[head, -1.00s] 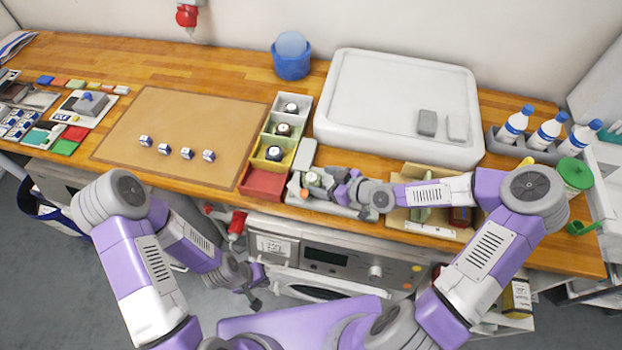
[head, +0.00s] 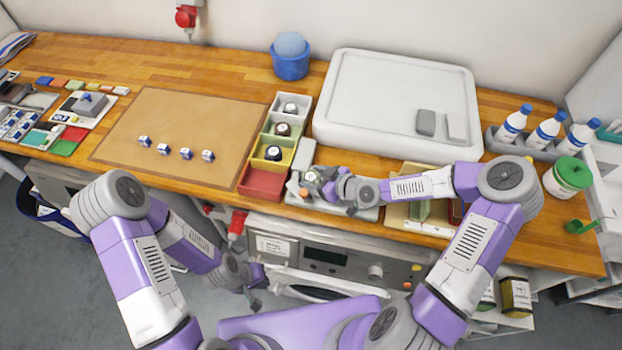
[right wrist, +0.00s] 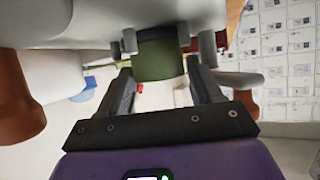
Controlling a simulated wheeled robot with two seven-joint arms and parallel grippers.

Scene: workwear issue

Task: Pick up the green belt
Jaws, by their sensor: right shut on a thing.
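My right gripper (head: 316,178) is over the grey tray (head: 347,211) at the front edge of the bench, right of the row of bins. In the right wrist view it is shut on the rolled green belt (right wrist: 158,59), which sits between the two fingertips. In the head view the gripper mostly covers the belt, and I cannot tell how far it is above the tray. My left gripper (head: 252,288) hangs low in front of the machine below the bench, away from the belt; its jaws are too small to read.
Bins with rolled belts (head: 273,152) stand just left of the right gripper, with a red bin (head: 263,181) in front. A large white tray (head: 345,135) lies behind. Bottles (head: 547,131) and a green-lidded jar (head: 567,178) stand right. The brown mat (head: 170,115) is mostly clear.

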